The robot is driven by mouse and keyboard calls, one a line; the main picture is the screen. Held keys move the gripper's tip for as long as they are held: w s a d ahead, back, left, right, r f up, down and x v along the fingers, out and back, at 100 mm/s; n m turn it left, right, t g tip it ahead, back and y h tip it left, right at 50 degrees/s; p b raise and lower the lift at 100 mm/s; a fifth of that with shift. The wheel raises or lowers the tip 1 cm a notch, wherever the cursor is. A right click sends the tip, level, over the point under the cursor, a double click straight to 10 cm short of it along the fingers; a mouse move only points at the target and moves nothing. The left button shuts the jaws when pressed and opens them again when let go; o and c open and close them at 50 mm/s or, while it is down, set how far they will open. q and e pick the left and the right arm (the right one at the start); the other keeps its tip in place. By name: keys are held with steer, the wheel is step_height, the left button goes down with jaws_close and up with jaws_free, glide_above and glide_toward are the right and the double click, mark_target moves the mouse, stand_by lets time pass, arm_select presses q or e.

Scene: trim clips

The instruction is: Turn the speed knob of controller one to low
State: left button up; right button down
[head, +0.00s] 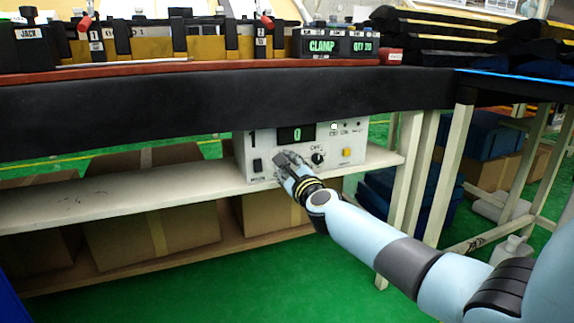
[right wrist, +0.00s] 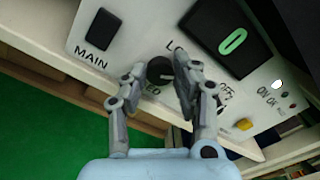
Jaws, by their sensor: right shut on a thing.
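Controller one is a white box (head: 265,146) marked "1" on the shelf under the bench. Its display (head: 296,134) reads 0. My right gripper (head: 288,161) is at its front panel. In the right wrist view the black speed knob (right wrist: 159,70) sits between the fingers of my right gripper (right wrist: 157,73), which is shut on it. The finger partly covers the "L" label above and the "SPEED" label below. The knob's pointer is not clear. My left gripper is not in view.
The panel also has a black MAIN switch (head: 257,166), an OFF-marked knob (head: 318,158) close right of my gripper, and a yellow button (head: 347,152). The dark bench edge (head: 150,105) overhangs the shelf (head: 110,200). Cardboard boxes (head: 150,235) stand below.

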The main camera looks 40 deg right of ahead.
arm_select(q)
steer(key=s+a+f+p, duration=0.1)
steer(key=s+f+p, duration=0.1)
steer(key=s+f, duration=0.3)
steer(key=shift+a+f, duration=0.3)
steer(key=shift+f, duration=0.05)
arm_select(e)
steer(key=shift+f+n+y, duration=0.1)
steer(key=shift+n+y, duration=0.1)
steer(key=shift+n, duration=2.8)
steer(key=shift+f+n+y, duration=0.1)
steer(key=shift+n+y, duration=0.1)
steer(key=shift+n, duration=2.8)
steer(key=c, duration=1.1)
jaws_free()
steer(key=shift+o, duration=0.4)
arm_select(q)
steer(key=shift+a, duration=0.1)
arm_select(e)
steer(key=shift+s, duration=0.1)
steer(key=v, duration=1.2)
steer(key=shift+a+f, duration=0.1)
steer(key=shift+f, duration=0.05)
